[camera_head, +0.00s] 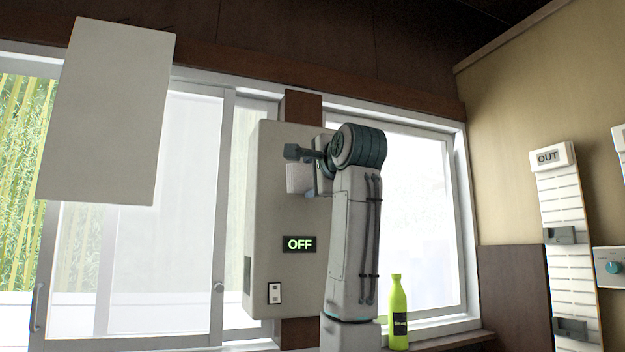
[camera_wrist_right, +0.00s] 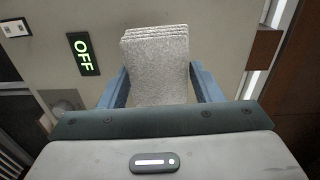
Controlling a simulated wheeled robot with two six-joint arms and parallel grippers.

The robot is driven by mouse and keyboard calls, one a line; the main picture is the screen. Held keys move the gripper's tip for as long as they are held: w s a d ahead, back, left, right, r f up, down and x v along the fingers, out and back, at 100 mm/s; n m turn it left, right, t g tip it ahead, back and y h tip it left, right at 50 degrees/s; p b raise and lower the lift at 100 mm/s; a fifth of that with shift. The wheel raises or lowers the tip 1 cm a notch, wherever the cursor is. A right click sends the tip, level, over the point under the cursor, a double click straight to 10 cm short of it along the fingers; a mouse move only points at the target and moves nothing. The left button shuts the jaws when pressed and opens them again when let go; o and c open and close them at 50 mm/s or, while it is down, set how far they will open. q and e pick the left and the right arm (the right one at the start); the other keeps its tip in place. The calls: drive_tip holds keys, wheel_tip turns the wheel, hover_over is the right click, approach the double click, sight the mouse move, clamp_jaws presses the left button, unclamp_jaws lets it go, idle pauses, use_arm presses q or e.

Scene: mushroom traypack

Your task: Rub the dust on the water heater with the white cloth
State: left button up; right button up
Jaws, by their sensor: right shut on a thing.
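The water heater (camera_head: 270,220) is a tall pale box on the wall between the windows, with a lit OFF display (camera_head: 299,244) and a white switch (camera_head: 274,293) below it. My right gripper (camera_head: 308,180) is in front of its upper part, and my arm hides its right side. The gripper is shut on the white cloth (camera_head: 297,176). In the right wrist view the cloth (camera_wrist_right: 158,65) is a folded, thick pad between two blue fingers, close to the heater's front (camera_wrist_right: 225,30). I cannot tell whether it touches. I cannot make out dust clearly. My left gripper is out of view.
A green bottle (camera_head: 398,315) stands on the sill to the right of my arm. A pale panel (camera_head: 108,110) fills the upper left. On the right wall are a white slatted unit marked OUT (camera_head: 565,215) and a dial box (camera_head: 610,268).

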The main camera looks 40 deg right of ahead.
drive_tip(key=shift+w, duration=0.1)
drive_tip(key=shift+w+d+r+p, duration=0.1)
drive_tip(key=shift+w+p, duration=0.25)
drive_tip(key=shift+w, duration=0.1)
drive_tip(key=shift+p+x, duration=1.15)
drive_tip(key=shift+x, duration=1.75)
drive_tip(key=shift+p+x, duration=0.55)
drive_tip(key=shift+x, duration=0.4)
drive_tip(key=shift+d, duration=0.15)
drive_tip(key=d, duration=0.2)
drive_tip(key=s+d, duration=0.1)
drive_tip(key=d, duration=0.1)
